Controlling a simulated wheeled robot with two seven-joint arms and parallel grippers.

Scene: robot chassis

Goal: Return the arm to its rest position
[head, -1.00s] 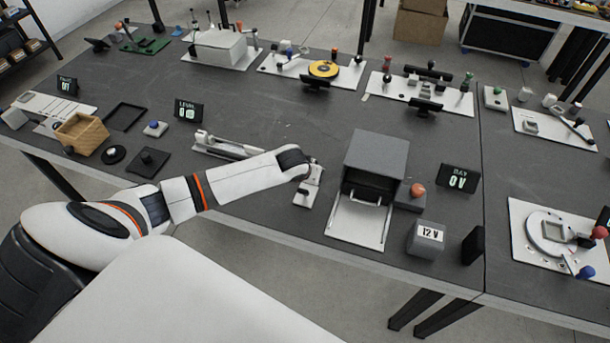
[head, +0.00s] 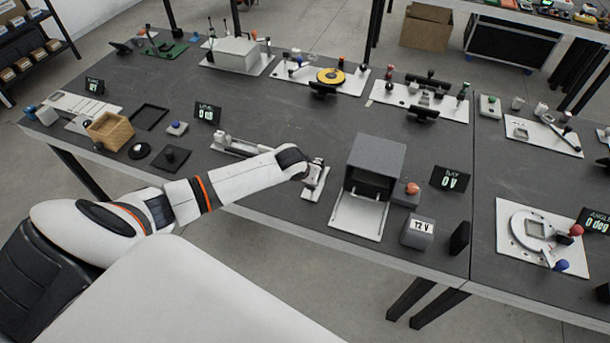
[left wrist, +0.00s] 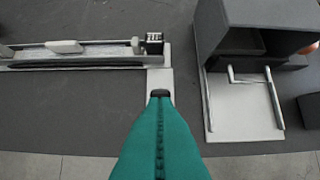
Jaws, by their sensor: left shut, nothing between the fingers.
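My left arm (head: 230,180) reaches in from the left over the front of the dark bench. My left gripper (head: 316,173) is at its end, pointing down and largely hidden by the wrist in the head view. In the left wrist view the teal fingers of my left gripper (left wrist: 160,94) are shut with nothing between them. They are over the white base of a slide fixture (left wrist: 100,54), left of the grey box (left wrist: 262,35). I cannot tell whether the fingertips touch the base. My right gripper is not in view.
The grey box (head: 379,159) with its white front plate (head: 357,218) stands just right of the gripper. A 12 V block (head: 417,231) and a red-knobbed unit (head: 411,190) are beyond. A wooden box (head: 110,131) is at the left. The bench middle is fairly clear.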

